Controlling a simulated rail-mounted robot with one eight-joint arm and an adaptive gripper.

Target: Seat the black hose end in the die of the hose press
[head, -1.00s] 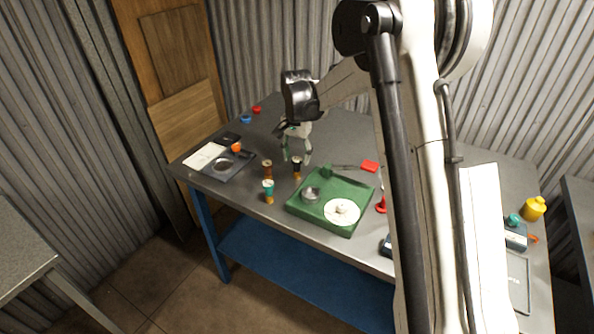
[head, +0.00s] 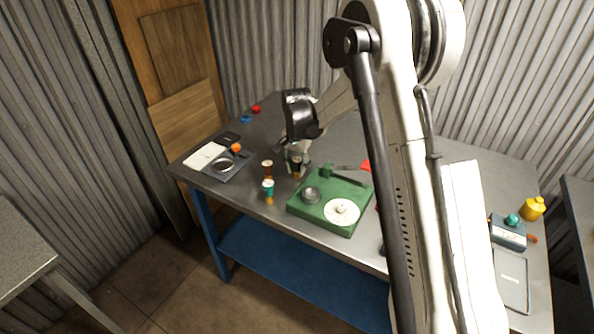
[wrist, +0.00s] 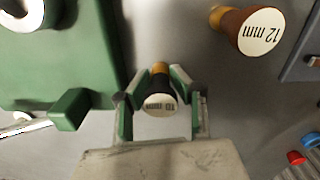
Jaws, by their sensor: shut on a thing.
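The black hose end (wrist: 159,103) has an orange lower part and a pale top face marked 10 mm. My gripper (wrist: 163,86) is shut on it from both sides. In the head view my gripper (head: 297,163) is low over the table, just behind the left back corner of the green unit. That green unit (head: 352,227) looks like the hose press. It has a round grey metal cup (head: 310,195), perhaps the die, a white disc (head: 342,212) and a lever (head: 350,180). The green unit (wrist: 75,45) is left of my gripper in the wrist view.
A brown hose end (head: 267,167), marked 12 mm, and a teal one (head: 268,187) stand nearby. A dark tray (head: 228,170) with a ring lies to the left. Red and blue caps (head: 246,119) lie farther back. The back of the table is mostly clear.

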